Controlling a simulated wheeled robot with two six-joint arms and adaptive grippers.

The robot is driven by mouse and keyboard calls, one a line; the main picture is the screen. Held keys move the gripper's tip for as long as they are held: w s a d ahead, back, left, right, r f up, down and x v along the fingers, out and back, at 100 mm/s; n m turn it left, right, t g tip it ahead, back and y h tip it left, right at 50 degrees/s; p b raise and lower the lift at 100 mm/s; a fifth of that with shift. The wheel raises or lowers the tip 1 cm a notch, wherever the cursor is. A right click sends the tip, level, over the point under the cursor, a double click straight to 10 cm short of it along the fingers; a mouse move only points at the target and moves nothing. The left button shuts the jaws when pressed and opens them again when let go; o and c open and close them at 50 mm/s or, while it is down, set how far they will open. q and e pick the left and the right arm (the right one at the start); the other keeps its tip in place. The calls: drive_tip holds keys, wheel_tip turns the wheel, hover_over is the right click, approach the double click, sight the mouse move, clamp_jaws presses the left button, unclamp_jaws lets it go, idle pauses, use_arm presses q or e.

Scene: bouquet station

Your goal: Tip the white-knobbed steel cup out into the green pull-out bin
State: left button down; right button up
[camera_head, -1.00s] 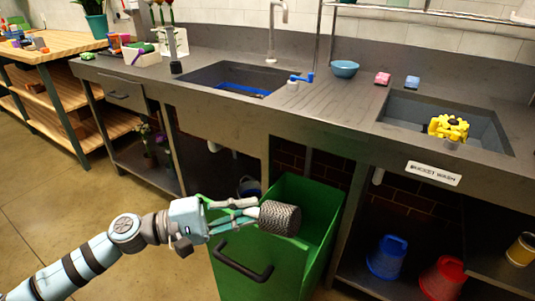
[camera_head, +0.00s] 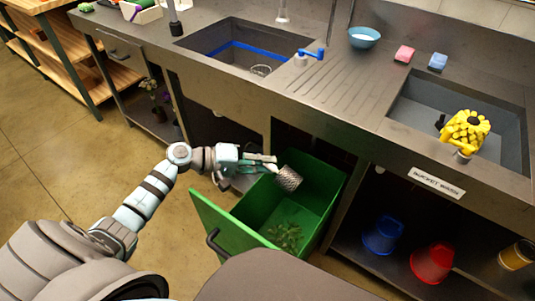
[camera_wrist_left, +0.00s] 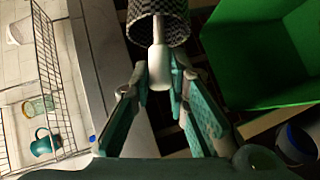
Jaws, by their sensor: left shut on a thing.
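The steel cup (camera_head: 289,179) has a dark checkered, mesh-like wall. Its white knob (camera_wrist_left: 158,58) shows in the left wrist view, where the cup (camera_wrist_left: 158,15) is at the top. My left gripper (camera_head: 272,164) is shut on the knob and holds the cup tilted on its side, its far end pointing right and down, over the back part of the green bin (camera_head: 322,205). The bin is pulled out from under the counter. Green clippings (camera_head: 285,237) lie on its floor. The inside of the cup is hidden. My right gripper is not in view.
The counter front (camera_head: 235,105) runs above and behind the bin. A blue bucket (camera_head: 383,232) and a red bucket (camera_head: 433,262) stand on the low shelf to the right. The bin's dark handle (camera_head: 213,243) sticks out at its front left.

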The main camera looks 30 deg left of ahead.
use_arm(q)
drive_tip(key=r+m+y+p, duration=0.1)
drive_tip(key=p, duration=0.3)
drive_tip(key=d+r+m+y+p, duration=0.1)
drive_tip(key=y+p, duration=0.1)
drive_tip(key=p, duration=0.2)
drive_tip(key=r+m+y+p, duration=0.1)
drive_tip(key=y+p, duration=0.1)
drive_tip(key=p, duration=0.2)
drive_tip(key=shift+s+d+r+g, duration=0.2)
drive_tip(key=shift+d+r+g, duration=0.1)
drive_tip(key=shift+r, duration=0.1)
drive_tip(key=d+m+y+p, duration=0.1)
drive_tip(key=p, duration=0.1)
drive_tip(key=y+p, duration=0.2)
drive_tip(key=p, duration=0.1)
drive_tip(key=d+m+y+p, duration=0.1)
drive_tip(key=p, duration=0.2)
drive_tip(key=shift+s+d+r+m+y, duration=0.15)
drive_tip(key=shift+d+r+m+y, duration=0.15)
drive_tip(key=shift+d+r+y, duration=0.1)
drive_tip(key=shift+d+f+m+y+p, duration=0.15)
drive_tip(key=shift+m+y+p, duration=0.15)
drive_tip(key=shift+y+p, duration=0.15)
drive_tip(key=shift+d+f+y, duration=0.1)
drive_tip(key=shift+y, duration=0.25)
